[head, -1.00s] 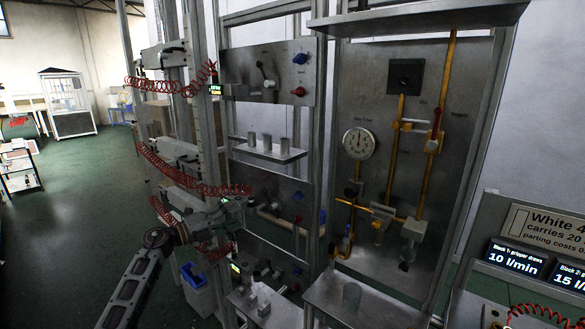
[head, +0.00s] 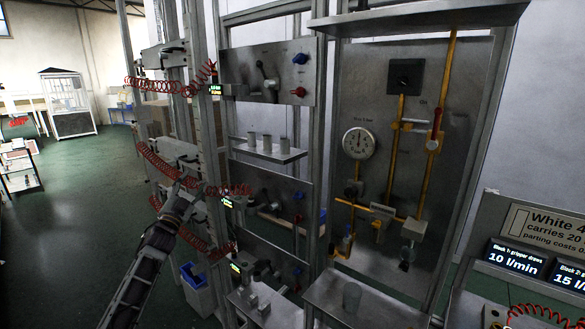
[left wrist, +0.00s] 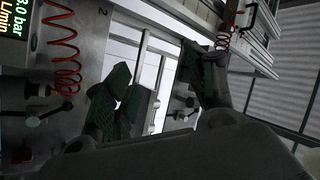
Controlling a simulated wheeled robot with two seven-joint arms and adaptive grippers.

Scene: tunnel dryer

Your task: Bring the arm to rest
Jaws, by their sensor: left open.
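My left arm comes in from the bottom left of the head view. My left gripper (head: 188,184) is at its upper end, in front of the rail column at the left of the metal frame. In the left wrist view my left gripper (left wrist: 153,88) shows two dark green finger pads spread apart with nothing between them. It is open and empty. My right gripper does not show in either view.
Red coiled hoses (head: 165,160) hang around the rails close to my left gripper. Metal panels with valves (head: 268,82) and a shelf with small grey cylinders (head: 270,151) stand to the right. A round gauge (head: 358,143) is farther right. Open green floor (head: 85,220) lies at the left.

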